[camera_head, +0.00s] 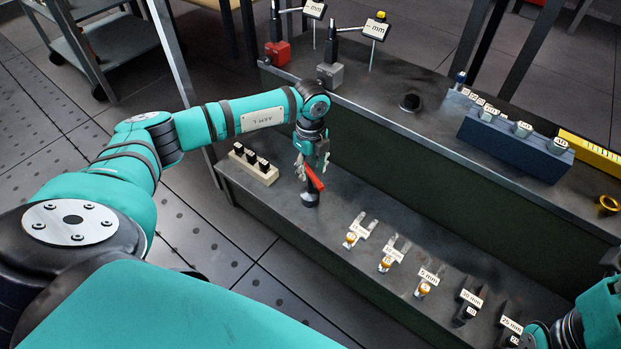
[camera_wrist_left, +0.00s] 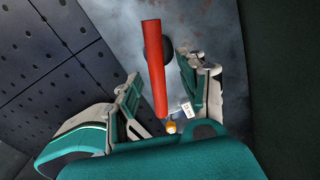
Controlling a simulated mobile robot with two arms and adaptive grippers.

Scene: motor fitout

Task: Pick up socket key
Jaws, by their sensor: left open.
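The socket key, as far as I can tell, is the tool with a red bar handle (camera_head: 314,178), which stands on the lower shelf at a dark round foot (camera_head: 309,197). My left gripper (camera_head: 312,158) is just above it, pointing down. In the left wrist view the red handle (camera_wrist_left: 154,62) lies between the two spread fingers of my left gripper (camera_wrist_left: 158,75). The fingers are open, with gaps beside the handle. The dark foot (camera_wrist_left: 182,72) is partly hidden behind the handle and a finger. Of my right arm only links show at the lower right.
A pale block with black pieces (camera_head: 254,164) stands left of the tool. Several labelled small holders, one marked 5 mm (camera_head: 429,277), line the shelf to the right. The upper bench holds a blue socket block (camera_head: 514,146) and a dark knob (camera_head: 410,102). The dark green panel rises close behind.

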